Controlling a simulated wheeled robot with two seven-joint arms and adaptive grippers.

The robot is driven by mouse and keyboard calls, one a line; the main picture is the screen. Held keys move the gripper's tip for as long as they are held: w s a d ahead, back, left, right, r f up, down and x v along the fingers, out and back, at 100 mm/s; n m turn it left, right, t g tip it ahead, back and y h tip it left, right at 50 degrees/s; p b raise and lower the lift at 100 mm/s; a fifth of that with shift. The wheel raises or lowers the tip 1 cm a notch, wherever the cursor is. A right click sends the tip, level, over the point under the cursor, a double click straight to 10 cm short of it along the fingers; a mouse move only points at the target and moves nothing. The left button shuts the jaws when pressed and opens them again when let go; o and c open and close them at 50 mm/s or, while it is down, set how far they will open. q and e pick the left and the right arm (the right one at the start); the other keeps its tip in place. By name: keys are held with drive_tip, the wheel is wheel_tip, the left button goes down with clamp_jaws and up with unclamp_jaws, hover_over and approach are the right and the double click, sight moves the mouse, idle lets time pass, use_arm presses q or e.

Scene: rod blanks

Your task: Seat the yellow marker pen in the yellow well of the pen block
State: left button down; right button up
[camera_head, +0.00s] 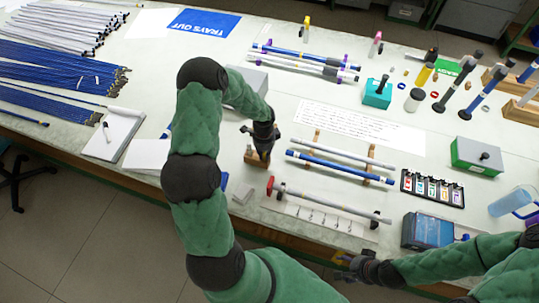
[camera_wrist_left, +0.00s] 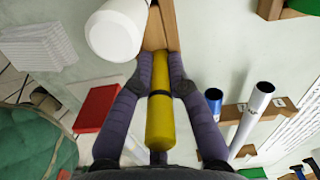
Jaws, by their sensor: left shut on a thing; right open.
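The yellow marker pen (camera_wrist_left: 161,118), with a dark band around its middle, lies between the fingers of my left gripper (camera_wrist_left: 160,75) in the left wrist view. The left gripper is shut on it. In the head view this gripper (camera_head: 263,138) is just above a small wooden block (camera_head: 255,160), which I take to be the pen block. The block (camera_wrist_left: 155,30) also shows beyond the fingertips in the wrist view, partly covered by them. I cannot make out the yellow well. My right gripper (camera_head: 350,268) is open and empty near the table's front edge.
A white cylinder (camera_wrist_left: 115,30) stands close beside the block in the wrist view. A red box (camera_wrist_left: 97,108) is left of the fingers. Rods (camera_head: 340,167) lie on wooden supports right of the left gripper. A notepad (camera_head: 115,135) lies to the left.

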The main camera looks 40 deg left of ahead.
use_arm(q)
drive_tip(key=shift+d+r, duration=0.1)
drive_tip(key=shift+s+a, duration=0.15)
drive_tip(key=shift+a, duration=0.1)
drive_tip(key=c, duration=1.2)
unclamp_jaws()
drive_tip(key=shift+a, duration=0.1)
drive_tip(key=shift+c, duration=0.2)
drive_tip(key=shift+d, duration=0.25)
drive_tip(key=shift+a+r, duration=0.15)
wheel_tip(320, 180, up, 12)
drive_tip(key=shift+f+p, duration=0.15)
drive_tip(key=shift+p, duration=0.6)
use_arm(e)
drive_tip(key=shift+s+a+r, duration=0.1)
drive_tip(key=shift+a+r, duration=0.05)
drive_tip(key=shift+r, duration=0.3)
drive_tip(key=shift+s+a+r, duration=0.1)
drive_tip(key=shift+r, duration=0.3)
